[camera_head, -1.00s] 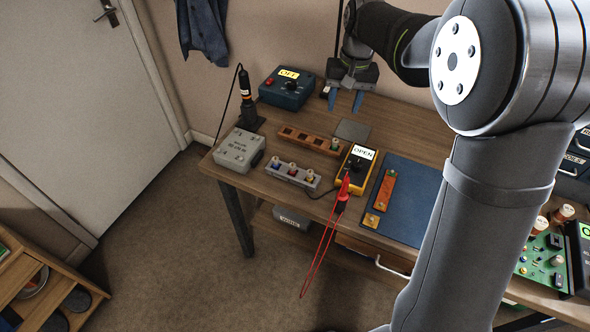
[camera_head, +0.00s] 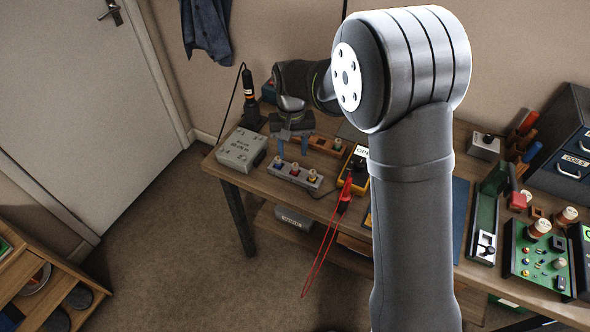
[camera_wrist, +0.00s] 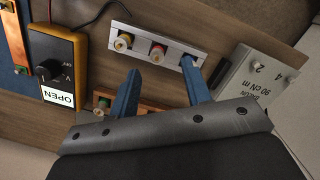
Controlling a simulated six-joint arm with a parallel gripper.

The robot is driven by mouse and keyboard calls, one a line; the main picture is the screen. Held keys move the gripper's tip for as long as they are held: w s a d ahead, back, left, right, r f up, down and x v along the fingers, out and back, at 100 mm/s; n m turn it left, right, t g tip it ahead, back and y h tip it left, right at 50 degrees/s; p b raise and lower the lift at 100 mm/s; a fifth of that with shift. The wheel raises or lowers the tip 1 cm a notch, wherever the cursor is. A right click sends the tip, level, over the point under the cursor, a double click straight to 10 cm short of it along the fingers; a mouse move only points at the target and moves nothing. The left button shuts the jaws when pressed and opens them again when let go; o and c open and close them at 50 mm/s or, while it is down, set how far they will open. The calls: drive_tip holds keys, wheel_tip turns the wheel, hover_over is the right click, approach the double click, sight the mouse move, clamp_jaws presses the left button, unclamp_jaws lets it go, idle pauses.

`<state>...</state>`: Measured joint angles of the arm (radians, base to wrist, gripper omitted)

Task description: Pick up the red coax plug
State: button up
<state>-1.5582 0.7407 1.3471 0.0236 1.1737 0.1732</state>
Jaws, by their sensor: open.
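The red coax plug (camera_wrist: 157,52) sits in the middle of a grey rail (camera_wrist: 150,28), between a yellow plug (camera_wrist: 123,42) and a blue plug (camera_wrist: 186,62). In the head view, the red plug (camera_head: 294,169) is on the grey rail near the table's front. My gripper (camera_wrist: 160,68) is open and empty, its blue fingers spread on either side of the red plug in the wrist view. The right fingertip overlaps the blue plug there. In the head view my gripper (camera_head: 293,148) is above and behind the rail; I cannot tell the exact height.
A yellow meter (camera_wrist: 62,65) marked OPEN stands beside the rail, with a red lead (camera_head: 327,235) hanging off the table edge. A grey box (camera_wrist: 250,85) flanks the other side. A wooden rack (camera_head: 322,143) lies behind the rail, partly under my gripper.

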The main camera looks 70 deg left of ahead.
sight(295, 165)
drive_tip(key=shift+w+d+f, duration=0.1)
drive_tip(key=shift+w+f, duration=0.05)
drive_tip(key=shift+f, duration=1.6)
drive_tip(key=shift+w+d+f, duration=0.1)
drive_tip(key=shift+f, duration=1.6)
clamp_jaws()
drive_tip(key=shift+r, duration=0.1)
